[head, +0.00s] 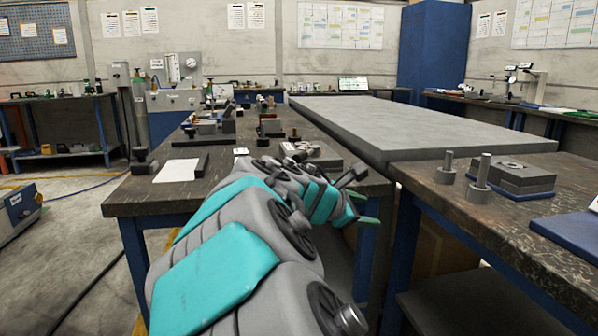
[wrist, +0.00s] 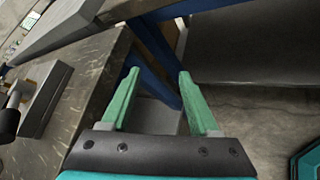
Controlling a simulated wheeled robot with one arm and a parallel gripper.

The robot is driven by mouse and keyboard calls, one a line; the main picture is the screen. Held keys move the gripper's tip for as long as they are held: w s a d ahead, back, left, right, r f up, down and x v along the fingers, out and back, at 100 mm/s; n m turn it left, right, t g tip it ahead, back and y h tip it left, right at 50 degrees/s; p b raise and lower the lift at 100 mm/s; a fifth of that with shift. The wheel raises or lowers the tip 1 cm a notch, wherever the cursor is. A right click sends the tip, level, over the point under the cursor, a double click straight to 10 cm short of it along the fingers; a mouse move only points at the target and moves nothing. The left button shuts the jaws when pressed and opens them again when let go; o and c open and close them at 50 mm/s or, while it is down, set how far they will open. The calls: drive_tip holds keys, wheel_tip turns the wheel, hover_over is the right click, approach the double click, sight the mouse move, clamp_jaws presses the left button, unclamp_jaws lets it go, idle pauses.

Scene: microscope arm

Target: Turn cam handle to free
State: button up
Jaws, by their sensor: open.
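My gripper (wrist: 159,74) is open, with two green fingers apart and nothing between them. In the head view its fingertips (head: 366,208) show past the right end of the left workbench, over the gap between benches. A dark lever with a black end (head: 351,176) sticks up just behind my wrist; it may be the cam handle. In the wrist view a black knob (wrist: 8,122) on a metal rod shows at the left edge, beside a grey block (wrist: 45,98), clear of the fingers. My arm hides much of this fixture, and the handle's setting cannot be told.
The left workbench (head: 140,197) holds a white sheet (head: 177,170) and several fixtures. A large grey slab table (head: 420,130) stands behind. The right bench (head: 450,190) carries metal posts (head: 480,175) and a grey block (head: 512,175). Open space lies below the fingers.

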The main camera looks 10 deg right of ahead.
sight(294, 161)
drive_tip(key=w+a+r+n+t, duration=0.2)
drive_tip(key=w+a+n, duration=0.2)
drive_tip(key=a, duration=0.1)
drive_tip(key=w+a+r+n+t+b, duration=0.1)
drive_tip(key=w+a+r+n+t, duration=0.1)
drive_tip(key=a+n, duration=0.3)
drive_tip(key=w+a+r+n+t+b, duration=0.1)
drive_tip(key=w+a+r+n+t, duration=0.1)
drive_tip(key=w+a+n+t, duration=0.1)
drive_tip(key=shift+w+a+r+n, duration=0.15)
drive_tip(key=shift+w+a+n, duration=0.2)
drive_tip(key=shift+w+a, duration=0.35)
drive_tip(key=shift+w+a+r+n, duration=0.15)
drive_tip(key=shift+w+a+n, duration=0.2)
drive_tip(key=shift+w+a, duration=0.25)
drive_tip(key=shift+w, duration=0.3)
drive_tip(key=x, duration=0.7)
drive_tip(key=shift+d+r+b, duration=0.2)
drive_tip(key=shift+d+b, duration=0.1)
clamp_jaws()
